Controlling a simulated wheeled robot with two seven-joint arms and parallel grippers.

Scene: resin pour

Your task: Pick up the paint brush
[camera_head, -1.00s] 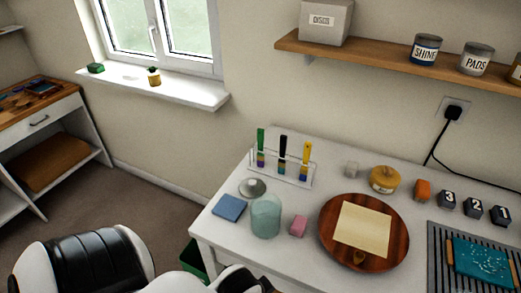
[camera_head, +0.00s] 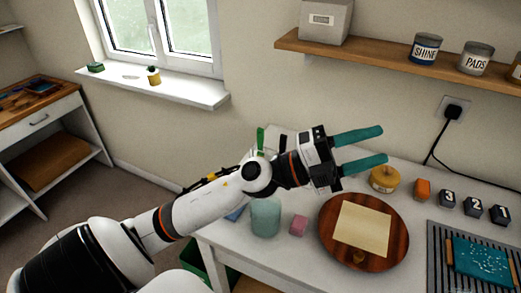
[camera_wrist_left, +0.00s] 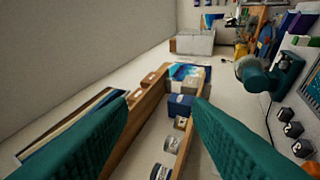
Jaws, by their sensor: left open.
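In the head view my left arm reaches across the table. My left gripper (camera_head: 368,147) is open and empty, its two teal fingers pointing right in front of the wall. A green upright handle (camera_head: 261,138) shows above my arm, at the table's back left; it looks like a brush in the rack. The rest of the rack and its black and yellow handles are hidden behind my arm and gripper. The left wrist view shows the spread fingers (camera_wrist_left: 160,108) with no brush between them. My right gripper is not in view.
A glass jar (camera_head: 265,217), a pink block (camera_head: 299,225) and a round wooden board (camera_head: 391,257) with paper stand on the table. Right of them are a yellow jar (camera_head: 384,180), an orange block (camera_head: 422,190) and numbered dark blocks (camera_head: 446,200). A shelf (camera_head: 400,65) hangs above.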

